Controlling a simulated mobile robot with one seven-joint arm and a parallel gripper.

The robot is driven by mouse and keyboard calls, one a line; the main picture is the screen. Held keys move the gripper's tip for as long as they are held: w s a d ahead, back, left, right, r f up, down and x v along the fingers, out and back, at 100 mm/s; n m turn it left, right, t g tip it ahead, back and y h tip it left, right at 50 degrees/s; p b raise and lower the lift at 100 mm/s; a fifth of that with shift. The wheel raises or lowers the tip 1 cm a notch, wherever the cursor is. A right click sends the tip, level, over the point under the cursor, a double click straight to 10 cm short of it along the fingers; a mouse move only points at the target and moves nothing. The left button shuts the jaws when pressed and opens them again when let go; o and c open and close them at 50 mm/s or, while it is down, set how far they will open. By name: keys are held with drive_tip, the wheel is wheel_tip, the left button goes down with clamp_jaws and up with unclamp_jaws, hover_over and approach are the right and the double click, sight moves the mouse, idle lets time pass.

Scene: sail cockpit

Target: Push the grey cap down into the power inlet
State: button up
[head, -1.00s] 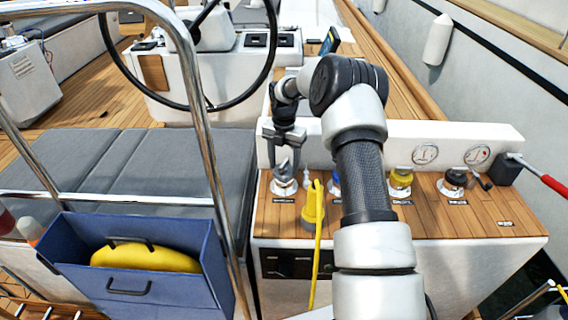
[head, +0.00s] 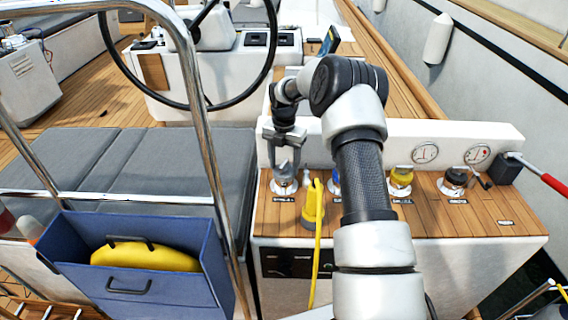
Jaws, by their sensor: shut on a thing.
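The grey cap (head: 284,168) stands at the left end of the teak-topped console, over a round chrome inlet (head: 284,187). My gripper (head: 284,160) points down from above and is shut on the cap's upper part. The cap is upright as far as I can see. Its lower edge meets or nearly meets the inlet's rim; I cannot tell how deep it sits. The fingers hide part of the cap.
A yellow plug with a cord (head: 313,205) stands just right of the inlet. A yellow cap (head: 401,180) and a black cap (head: 455,181) are farther right. A blue cap is partly hidden by my arm. A blue bin (head: 190,283) stands at lower left.

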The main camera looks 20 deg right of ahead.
drive_tip(key=shift+f, duration=0.3)
drive_tip(key=o, duration=0.9)
drive_tip(key=shift+r, duration=0.1)
wheel_tip(320, 180, up, 11)
drive_tip(key=p, duration=0.6)
drive_tip(key=shift+p, duration=0.4)
